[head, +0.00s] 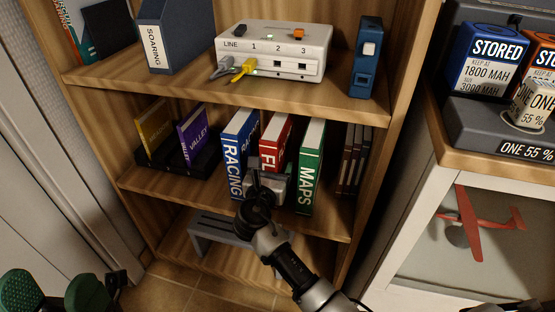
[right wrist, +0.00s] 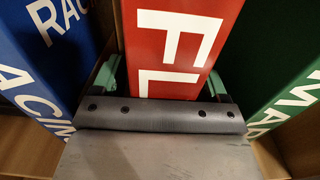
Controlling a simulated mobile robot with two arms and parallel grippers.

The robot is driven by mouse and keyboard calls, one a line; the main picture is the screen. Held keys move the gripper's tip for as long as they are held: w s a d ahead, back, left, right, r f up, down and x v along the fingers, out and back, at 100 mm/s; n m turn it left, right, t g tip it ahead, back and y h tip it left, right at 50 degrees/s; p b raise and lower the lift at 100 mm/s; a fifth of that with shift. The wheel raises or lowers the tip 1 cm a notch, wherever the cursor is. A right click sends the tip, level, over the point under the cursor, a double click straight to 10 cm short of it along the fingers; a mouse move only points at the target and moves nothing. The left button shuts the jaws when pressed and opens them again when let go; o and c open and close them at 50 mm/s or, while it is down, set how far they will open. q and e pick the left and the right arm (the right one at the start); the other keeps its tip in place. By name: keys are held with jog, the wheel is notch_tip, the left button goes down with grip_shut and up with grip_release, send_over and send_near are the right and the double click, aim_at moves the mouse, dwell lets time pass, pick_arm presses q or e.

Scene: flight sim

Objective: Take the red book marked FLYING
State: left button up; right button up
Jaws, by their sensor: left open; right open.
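The red book (head: 275,139) stands upright on the middle shelf, between a blue RACING book (head: 238,152) and a green MAPS book (head: 311,165). My right gripper (head: 268,186) is in front of its spine and hides the lower letters; only FL shows. In the right wrist view the red spine (right wrist: 170,45) lies between the green fingers of my right gripper (right wrist: 162,80), which are open, one on each side. Whether they touch the book I cannot tell. My left gripper (head: 55,291) is open and empty at the bottom left, far from the shelf.
The neighbouring blue (right wrist: 42,60) and green (right wrist: 280,60) books stand close on either side. A dark rack (head: 190,163) with VALLEY and another book is left, thin brown books (head: 352,160) right. A white box with cables (head: 272,52) sits above, a grey stool (head: 215,232) below.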

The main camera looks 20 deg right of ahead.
jog(key=shift+r, duration=0.1)
jog(key=c, duration=1.3)
